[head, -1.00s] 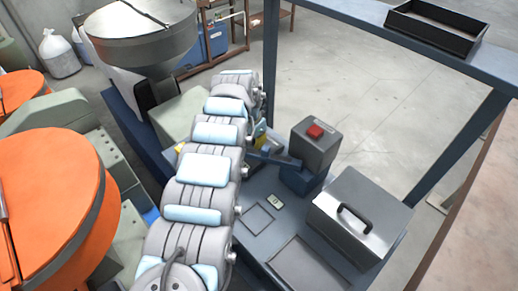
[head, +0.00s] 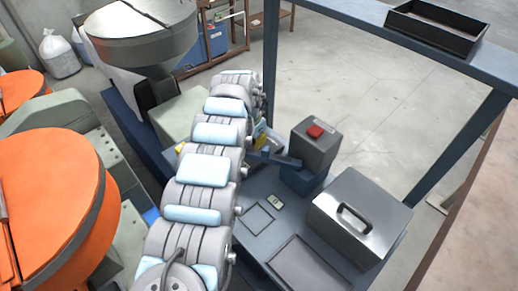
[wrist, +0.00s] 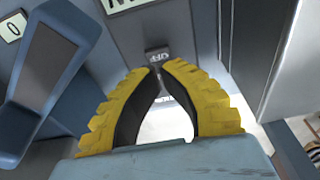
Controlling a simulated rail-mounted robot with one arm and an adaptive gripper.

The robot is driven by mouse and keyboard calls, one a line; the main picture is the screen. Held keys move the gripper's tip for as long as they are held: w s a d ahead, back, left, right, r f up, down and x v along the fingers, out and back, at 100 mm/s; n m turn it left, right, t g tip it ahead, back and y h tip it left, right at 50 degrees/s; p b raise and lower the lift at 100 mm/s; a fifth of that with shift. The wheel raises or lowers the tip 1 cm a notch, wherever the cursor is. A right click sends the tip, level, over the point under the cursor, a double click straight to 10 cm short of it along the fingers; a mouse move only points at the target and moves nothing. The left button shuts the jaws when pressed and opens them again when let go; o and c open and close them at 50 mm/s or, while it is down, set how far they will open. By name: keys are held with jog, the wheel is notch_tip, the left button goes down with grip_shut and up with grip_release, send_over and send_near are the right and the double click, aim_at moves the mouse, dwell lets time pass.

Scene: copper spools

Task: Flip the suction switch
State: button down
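In the wrist view, a small dark switch block (wrist: 157,56) with pale lettering, apparently an upside-down "OFF", stands just beyond my fingertips. My gripper (wrist: 160,69) has yellow fingers with black inner faces. Its tips are together or nearly so, with a wide gap lower down between the bowed fingers. The tips are right at the near side of the switch; I cannot tell whether they touch it. Nothing shows held. In the head view, my gripper (head: 261,136) is small and partly hidden behind my arm, and I cannot make out the switch there.
A grey box with a red button (head: 315,131) stands right of my gripper on the blue bench. A metal case with a black handle (head: 360,215) sits nearer. A black tray (head: 435,28) lies on the upper beam. In the wrist view, a blue-grey lever housing (wrist: 50,70) is at left.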

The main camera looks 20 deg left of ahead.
jog(key=shift+f+b, duration=0.8)
jog(key=shift+f, duration=0.95)
dwell(1.2)
jog(key=shift+r, duration=0.2)
jog(key=shift+r+p, duration=1.65)
jog(key=shift+r, duration=1.7)
